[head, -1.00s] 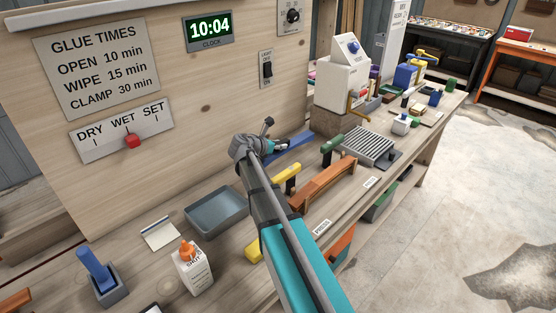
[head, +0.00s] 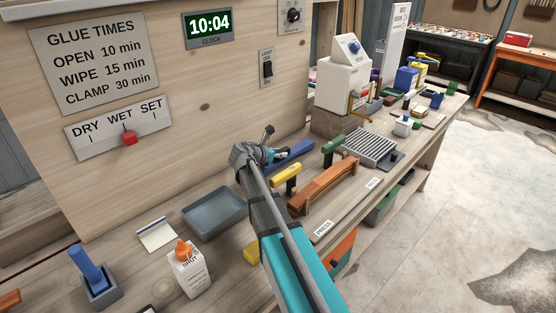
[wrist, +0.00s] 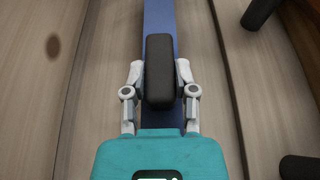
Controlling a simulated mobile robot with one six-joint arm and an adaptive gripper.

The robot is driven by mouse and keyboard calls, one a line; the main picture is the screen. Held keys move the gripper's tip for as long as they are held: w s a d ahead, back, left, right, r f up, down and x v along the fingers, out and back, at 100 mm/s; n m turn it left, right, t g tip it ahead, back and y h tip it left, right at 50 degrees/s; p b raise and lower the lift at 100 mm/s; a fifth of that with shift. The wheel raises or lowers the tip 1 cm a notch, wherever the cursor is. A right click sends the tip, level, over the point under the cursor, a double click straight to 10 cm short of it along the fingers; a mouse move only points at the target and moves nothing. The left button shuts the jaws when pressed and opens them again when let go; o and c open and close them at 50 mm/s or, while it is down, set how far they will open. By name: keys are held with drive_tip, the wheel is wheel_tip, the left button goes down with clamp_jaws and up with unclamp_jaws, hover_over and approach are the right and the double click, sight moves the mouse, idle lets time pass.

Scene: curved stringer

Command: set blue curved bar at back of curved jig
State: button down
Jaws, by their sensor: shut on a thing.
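The blue curved bar (head: 294,150) lies lengthwise behind the curved jig (head: 325,187), an orange-brown curved wooden form on the bench. My gripper (head: 270,154) is at the bar's left part in the head view. In the wrist view, my gripper (wrist: 160,85) has its fingers closed on both sides of a black block (wrist: 160,60) on top of the blue bar (wrist: 160,15). A narrow gap seems to show between bar and jig; whether the bar touches the bench is unclear. The arm hides the bar's left end.
A yellow-handled clamp (head: 286,173) and a green-handled clamp (head: 333,143) stand between bar and jig. The back panel (head: 200,130) rises behind the bar. A grey tray (head: 213,212) and glue bottle (head: 190,275) stand left. A ribbed grey plate (head: 368,147) is at right.

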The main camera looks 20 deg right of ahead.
drive_tip(key=shift+f, duration=0.35)
drive_tip(key=shift+f, duration=0.15)
drive_tip(key=shift+c, duration=2)
unclamp_jaws()
drive_tip(key=shift+a+r, duration=0.1)
drive_tip(key=shift+r, duration=0.15)
drive_tip(key=p+v, duration=0.4)
drive_tip(key=v, duration=0.6)
drive_tip(key=shift+s+a+r, duration=0.1)
drive_tip(key=shift+s+a, duration=0.1)
drive_tip(key=shift+s+a+r, duration=0.15)
drive_tip(key=shift+s+a, duration=0.05)
drive_tip(key=shift+a, duration=0.4)
